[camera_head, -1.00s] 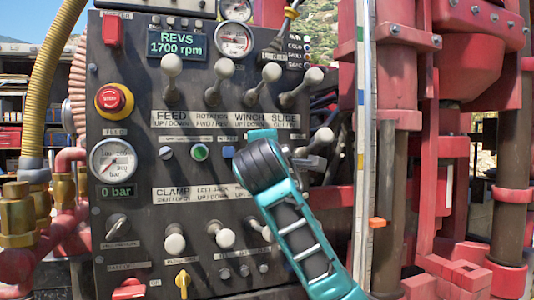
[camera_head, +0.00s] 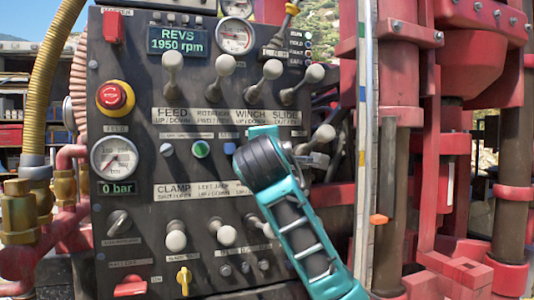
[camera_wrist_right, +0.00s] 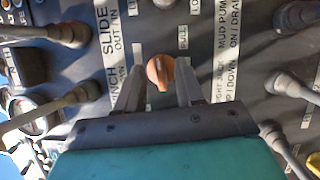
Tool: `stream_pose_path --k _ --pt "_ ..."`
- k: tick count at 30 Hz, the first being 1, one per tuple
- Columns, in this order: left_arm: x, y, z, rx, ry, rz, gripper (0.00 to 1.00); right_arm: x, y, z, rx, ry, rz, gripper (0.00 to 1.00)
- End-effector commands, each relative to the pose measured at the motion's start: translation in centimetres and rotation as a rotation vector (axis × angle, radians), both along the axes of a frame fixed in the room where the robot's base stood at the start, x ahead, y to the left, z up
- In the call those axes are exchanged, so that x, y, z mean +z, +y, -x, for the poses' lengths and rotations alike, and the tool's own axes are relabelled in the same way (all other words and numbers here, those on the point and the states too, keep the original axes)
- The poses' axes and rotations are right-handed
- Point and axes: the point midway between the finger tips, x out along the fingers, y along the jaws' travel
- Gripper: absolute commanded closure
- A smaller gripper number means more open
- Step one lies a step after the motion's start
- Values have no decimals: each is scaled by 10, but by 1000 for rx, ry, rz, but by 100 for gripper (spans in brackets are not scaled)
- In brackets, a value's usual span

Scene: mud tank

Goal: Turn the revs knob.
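The revs knob (camera_wrist_right: 160,72) is a small orange knob on the dark panel, seen in the right wrist view. My right gripper (camera_wrist_right: 160,75) has one finger on each side of it and appears shut on it. Any thin gap between fingers and knob is hard to tell. The REVS display (camera_head: 177,41) reads 1950 rpm. My left gripper is in neither view.
The control panel (camera_head: 130,60) carries several levers with pale ball tops, such as the feed lever (camera_head: 172,61). A red emergency button (camera_head: 115,96) and a pressure gauge (camera_head: 115,157) sit at its left. In the wrist view, levers flank the gripper closely, including one at left (camera_wrist_right: 80,95).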

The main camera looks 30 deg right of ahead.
Motion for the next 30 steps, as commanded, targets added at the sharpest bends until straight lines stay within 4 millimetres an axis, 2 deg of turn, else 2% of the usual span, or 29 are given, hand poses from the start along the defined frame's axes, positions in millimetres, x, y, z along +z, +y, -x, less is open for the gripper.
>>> stream_pose_path --k 15,21,30 --pt "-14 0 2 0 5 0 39 -4 61 83 3 -4 1 63" --pt "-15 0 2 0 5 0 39 -5 70 97 1 -1 1 63" --pt "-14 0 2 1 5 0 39 -5 71 98 0 0 0 63"
